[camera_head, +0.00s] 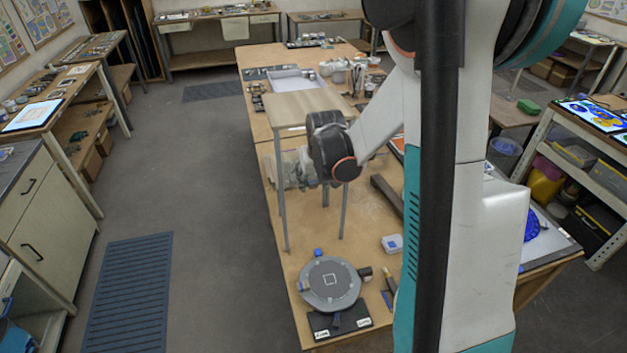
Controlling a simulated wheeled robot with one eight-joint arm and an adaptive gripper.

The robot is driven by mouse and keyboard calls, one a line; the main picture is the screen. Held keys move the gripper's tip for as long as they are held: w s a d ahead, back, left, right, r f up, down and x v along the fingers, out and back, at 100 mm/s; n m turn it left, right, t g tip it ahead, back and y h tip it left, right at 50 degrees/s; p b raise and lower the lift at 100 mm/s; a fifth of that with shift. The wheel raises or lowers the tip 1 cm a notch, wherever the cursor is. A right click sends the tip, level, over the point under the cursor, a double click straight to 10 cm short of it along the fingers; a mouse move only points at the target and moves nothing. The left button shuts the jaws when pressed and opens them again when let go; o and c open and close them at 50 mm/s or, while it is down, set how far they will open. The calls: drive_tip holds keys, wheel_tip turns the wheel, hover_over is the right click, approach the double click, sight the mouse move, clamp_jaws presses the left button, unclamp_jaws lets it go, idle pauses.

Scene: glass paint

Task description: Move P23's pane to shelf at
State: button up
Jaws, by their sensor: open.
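I cannot make out a pane marked P23; no such label is readable. A round grey turntable (345,297) with a small square outline sits at the near end of the long wooden table. Two small white cards with unreadable writing lie on a black base at its front edge. My arm comes down from the top right, and its dark wrist joint (332,152) is beside a raised wooden stand. My gripper's fingers cannot be made out beyond the wrist. Which shelf the task means cannot be told.
The raised stand (293,103) on thin metal legs rises from the long table. A blurred grey bundle (283,171) is under it. Blue-patterned panels (592,114) lie on a shelved rack at right. Cabinets (38,205) line the left; open floor (190,170) lies between.

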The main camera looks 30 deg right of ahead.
drive_tip(key=v, duration=1.1)
drive_tip(key=shift+s+r, duration=0.25)
drive_tip(key=shift+a, duration=0.1)
